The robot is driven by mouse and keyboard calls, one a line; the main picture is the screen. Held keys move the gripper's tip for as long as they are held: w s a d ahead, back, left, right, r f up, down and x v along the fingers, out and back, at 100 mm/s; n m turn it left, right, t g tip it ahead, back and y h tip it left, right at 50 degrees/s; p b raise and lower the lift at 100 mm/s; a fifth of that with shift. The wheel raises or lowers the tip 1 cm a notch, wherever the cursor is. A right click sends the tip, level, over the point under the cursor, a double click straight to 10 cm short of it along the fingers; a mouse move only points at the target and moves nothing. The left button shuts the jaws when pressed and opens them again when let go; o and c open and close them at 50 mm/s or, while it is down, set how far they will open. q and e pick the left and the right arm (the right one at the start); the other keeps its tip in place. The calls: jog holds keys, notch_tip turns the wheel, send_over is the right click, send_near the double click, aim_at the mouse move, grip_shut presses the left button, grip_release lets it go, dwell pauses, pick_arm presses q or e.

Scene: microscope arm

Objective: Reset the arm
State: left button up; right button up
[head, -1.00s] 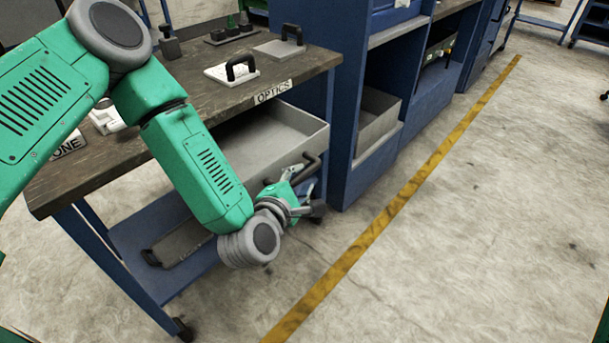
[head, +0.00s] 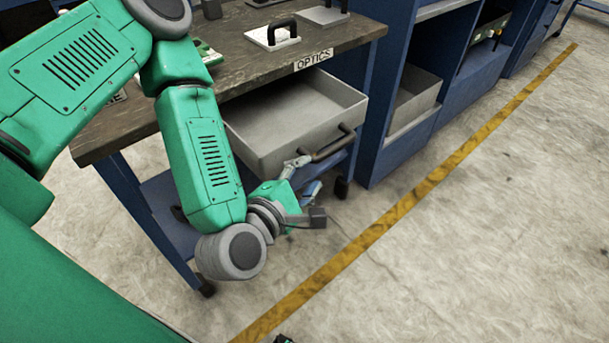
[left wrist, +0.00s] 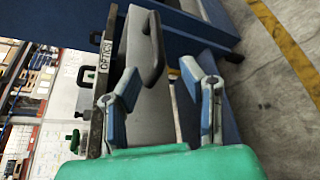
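My left gripper (head: 306,177) is beside the front of an open grey drawer (head: 300,122) under the workbench. Its fingers are spread with nothing between them. One finger is close to the dark handle (head: 334,143) on the drawer front; I cannot tell whether they touch. In the left wrist view the two blue-padded fingers (left wrist: 162,88) stand apart, with the drawer's grey front (left wrist: 150,105) behind them and the handle (left wrist: 152,48) beyond the left fingertip. My green left arm reaches down past the bench's front edge, bent at the elbow. My right gripper is not in view.
The brown bench top (head: 235,75), with an OPTICS label (head: 312,58), holds a white plate with a black handle (head: 272,36). A blue shelf unit (head: 398,110) stands right of the bench. Open concrete floor with a yellow line (head: 410,195) lies in front.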

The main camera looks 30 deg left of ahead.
pick_arm(q)
jog(key=shift+s+d+r, duration=0.15)
jog(key=shift+s+d, duration=0.1)
jog(key=shift+s, duration=0.2)
jog(key=shift+a, duration=0.1)
jog(key=s+d+f+m+g+h, duration=0.25)
jog(key=s+f+m+g, duration=0.5)
jog(key=f+m, duration=0.55)
jog(key=s+a+f+m+g+y, duration=0.1)
jog(key=s+a+f+m+g, duration=0.2)
jog(key=s+a+m, duration=0.2)
jog(key=s+a+f+m+g+y, duration=0.2)
jog(key=s+a+f+m+g, duration=0.1)
jog(key=s+a+m, duration=0.3)
jog(key=shift+s+a+f+m+g, duration=0.25)
jog(key=shift+s+m+g, duration=0.05)
jog(key=shift+s+g, duration=0.35)
